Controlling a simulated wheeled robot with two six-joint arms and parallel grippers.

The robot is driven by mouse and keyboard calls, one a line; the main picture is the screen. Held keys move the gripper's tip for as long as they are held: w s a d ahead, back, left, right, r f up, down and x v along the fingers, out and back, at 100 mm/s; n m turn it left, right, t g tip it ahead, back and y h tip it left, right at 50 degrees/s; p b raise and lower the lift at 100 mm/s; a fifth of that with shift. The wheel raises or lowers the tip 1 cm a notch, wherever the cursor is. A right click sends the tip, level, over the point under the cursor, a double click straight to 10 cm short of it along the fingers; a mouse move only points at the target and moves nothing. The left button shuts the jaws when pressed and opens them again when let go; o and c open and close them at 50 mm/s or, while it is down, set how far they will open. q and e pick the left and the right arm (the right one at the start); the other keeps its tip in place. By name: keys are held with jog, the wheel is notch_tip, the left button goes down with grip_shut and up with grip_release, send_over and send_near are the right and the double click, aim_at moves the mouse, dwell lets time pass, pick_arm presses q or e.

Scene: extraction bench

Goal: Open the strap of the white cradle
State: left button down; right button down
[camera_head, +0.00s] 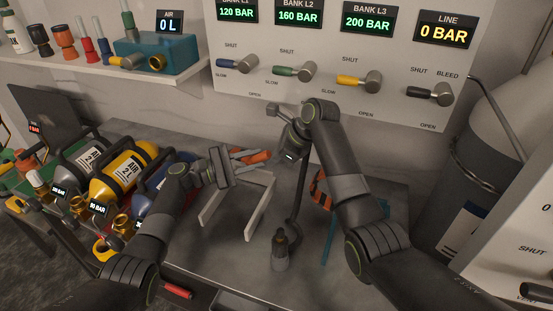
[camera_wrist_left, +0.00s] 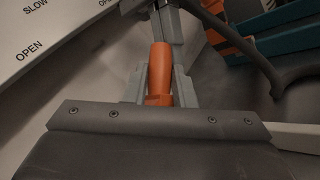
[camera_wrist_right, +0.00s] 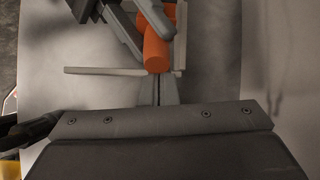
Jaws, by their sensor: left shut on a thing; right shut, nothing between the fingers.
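The white cradle (camera_head: 209,212) stands on the bench as an open-topped frame. Its rails also show in the right wrist view (camera_wrist_right: 98,71). My left gripper (camera_head: 245,157) is shut on an orange cylindrical piece (camera_head: 260,156) at the cradle's far end. In the left wrist view the orange piece (camera_wrist_left: 160,70) lies between the fingers. I cannot tell whether it belongs to the strap; no strap shows clearly. My right gripper (camera_wrist_right: 160,90) is shut and empty, close to the near end of the orange piece (camera_wrist_right: 157,52) in its view.
Yellow (camera_head: 122,172) and grey (camera_head: 88,160) cylinders with gauges lie at the left. A dark hose (camera_head: 297,195) and a small nozzle-like fitting (camera_head: 280,252) stand right of the cradle. The valve panel (camera_head: 300,88) is behind. A large grey tank (camera_head: 480,130) is at the right.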

pick_arm(q)
jog(key=shift+s+d+f, duration=0.15)
jog(key=shift+d+f, duration=0.05)
jog(key=shift+f, duration=0.2)
pick_arm(e)
jog(key=shift+a+r, duration=0.6)
jog(key=shift+r, duration=0.1)
pick_arm(q)
jog(key=c, duration=1.5)
grip_release()
jog(key=shift+d+f, duration=0.1)
pick_arm(e)
jog(key=shift+w, duration=0.1)
